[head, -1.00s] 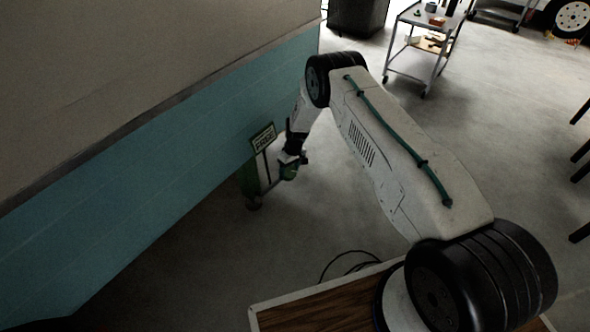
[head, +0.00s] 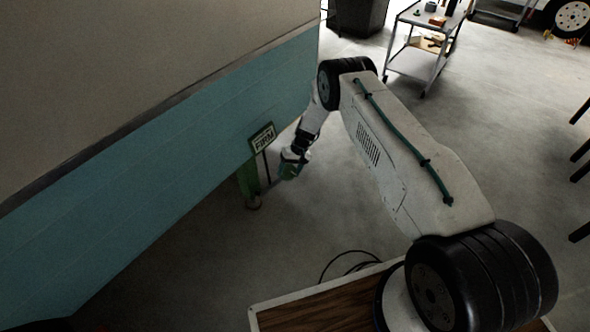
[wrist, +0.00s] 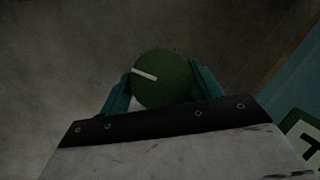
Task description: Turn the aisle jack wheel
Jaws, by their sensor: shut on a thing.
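The jack wheel (wrist: 163,80) is a round green knob with a white mark that points to the upper left in the wrist view. My gripper (wrist: 163,88) has its two teal fingers on either side of the wheel and is shut on it. In the head view my gripper (head: 291,168) is low beside the camper wall, and the wheel is mostly hidden there. The green jack post (head: 249,183) stands against the wall, with a small lettered sign (head: 263,138) above it.
The camper's teal lower wall (head: 150,180) runs along the left. A metal cart (head: 420,65) stands at the back. Dark legs (head: 580,150) show at the right edge. The concrete floor (head: 510,120) between them is clear.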

